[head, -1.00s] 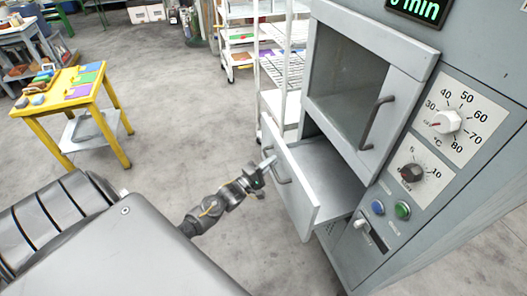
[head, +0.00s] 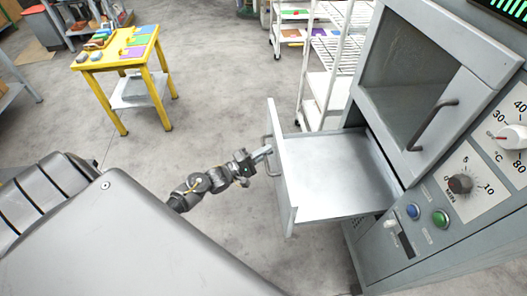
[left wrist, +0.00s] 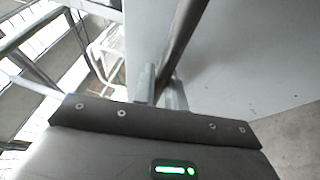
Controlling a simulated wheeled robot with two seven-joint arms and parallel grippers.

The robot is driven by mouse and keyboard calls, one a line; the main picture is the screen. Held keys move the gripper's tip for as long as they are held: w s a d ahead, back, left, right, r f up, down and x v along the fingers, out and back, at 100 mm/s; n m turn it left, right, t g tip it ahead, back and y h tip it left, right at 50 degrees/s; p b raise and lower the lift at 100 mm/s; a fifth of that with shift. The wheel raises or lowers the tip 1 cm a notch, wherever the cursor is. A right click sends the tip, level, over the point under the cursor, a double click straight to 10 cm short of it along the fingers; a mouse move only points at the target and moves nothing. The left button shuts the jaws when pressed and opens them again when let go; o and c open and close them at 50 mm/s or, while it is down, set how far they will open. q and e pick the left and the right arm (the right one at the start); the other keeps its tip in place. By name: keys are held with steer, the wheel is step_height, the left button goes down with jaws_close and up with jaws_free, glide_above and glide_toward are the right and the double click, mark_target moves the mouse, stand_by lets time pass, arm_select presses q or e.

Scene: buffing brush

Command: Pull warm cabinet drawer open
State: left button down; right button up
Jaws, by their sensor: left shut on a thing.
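The warm cabinet (head: 400,75) is a grey unit on the right in the head view. Its lower drawer (head: 325,180) stands pulled out to the left, with its bare inside showing. My left gripper (head: 262,154) is at the drawer's front, shut on the drawer handle (head: 268,145). In the left wrist view the dark handle bar (left wrist: 182,45) runs between the two fingertips (left wrist: 160,85), beside the pale drawer front (left wrist: 235,50). My right gripper is not in view.
Above the drawer is a windowed door with a handle (head: 433,124). Knobs and a blue and a green button (head: 440,218) are on the panel at right. A white rack (head: 330,75) stands behind the drawer. A yellow table (head: 125,50) stands far left. Floor between is clear.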

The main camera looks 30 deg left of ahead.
arm_select(q)
steer(key=shift+d+f, duration=0.1)
steer(key=c, duration=1.5)
jaws_free()
steer(key=shift+o, duration=0.2)
steer(key=b+v, duration=0.1)
steer(key=v, duration=1)
steer(key=shift+b, duration=0.4)
